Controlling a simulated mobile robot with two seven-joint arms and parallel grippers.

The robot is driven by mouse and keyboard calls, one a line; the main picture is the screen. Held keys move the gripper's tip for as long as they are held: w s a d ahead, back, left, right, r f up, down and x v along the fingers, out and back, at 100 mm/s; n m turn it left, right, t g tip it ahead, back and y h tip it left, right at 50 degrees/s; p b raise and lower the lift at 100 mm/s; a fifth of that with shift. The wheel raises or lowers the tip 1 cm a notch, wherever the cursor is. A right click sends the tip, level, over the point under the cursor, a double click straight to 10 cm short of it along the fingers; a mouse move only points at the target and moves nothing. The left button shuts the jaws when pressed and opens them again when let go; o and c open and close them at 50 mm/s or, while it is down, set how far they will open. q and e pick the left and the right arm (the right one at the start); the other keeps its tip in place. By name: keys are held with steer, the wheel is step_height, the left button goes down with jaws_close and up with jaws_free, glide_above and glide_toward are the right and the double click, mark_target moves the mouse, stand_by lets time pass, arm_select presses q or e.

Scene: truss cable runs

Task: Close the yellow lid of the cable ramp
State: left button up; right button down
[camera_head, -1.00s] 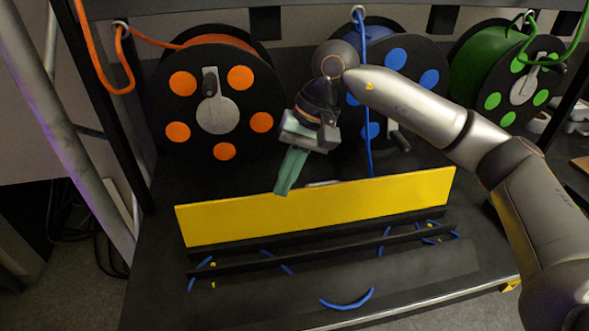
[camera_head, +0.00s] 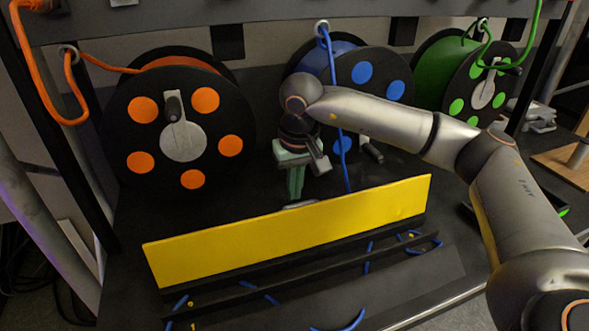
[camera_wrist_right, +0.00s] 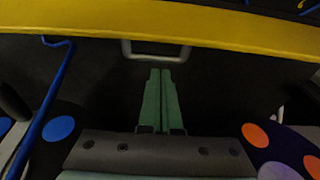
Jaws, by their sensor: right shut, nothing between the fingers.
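The yellow lid (camera_head: 290,230) of the cable ramp stands raised, nearly upright, along the back of the black ramp body (camera_head: 300,285). Blue cable pieces (camera_head: 258,293) show in the ramp's channels. My right gripper (camera_head: 296,196) points down behind the lid with its green fingers shut and empty. In the right wrist view the shut fingers (camera_wrist_right: 161,75) point toward a grey handle loop (camera_wrist_right: 156,52) by the lid (camera_wrist_right: 160,25). The fingertips look close to the loop; I cannot tell whether they touch it. My left gripper is not in view.
Behind the ramp stand an orange cable reel (camera_head: 180,130), a blue cable reel (camera_head: 360,90) and a green cable reel (camera_head: 475,85). A blue cable (camera_head: 340,130) hangs down just right of my right gripper. Black deck lies between reels and lid.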

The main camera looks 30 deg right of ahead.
steer(key=shift+s+a+r, duration=0.15)
steer(key=shift+s+r, duration=0.1)
steer(key=shift+s, duration=0.3)
steer(key=shift+s+a+r, duration=0.1)
steer(key=shift+s+r, duration=0.15)
steer(key=shift+s, duration=0.25)
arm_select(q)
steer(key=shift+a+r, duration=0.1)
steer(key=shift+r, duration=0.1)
arm_select(e)
steer(key=shift+s+a, duration=0.15)
steer(key=shift+s, duration=0.45)
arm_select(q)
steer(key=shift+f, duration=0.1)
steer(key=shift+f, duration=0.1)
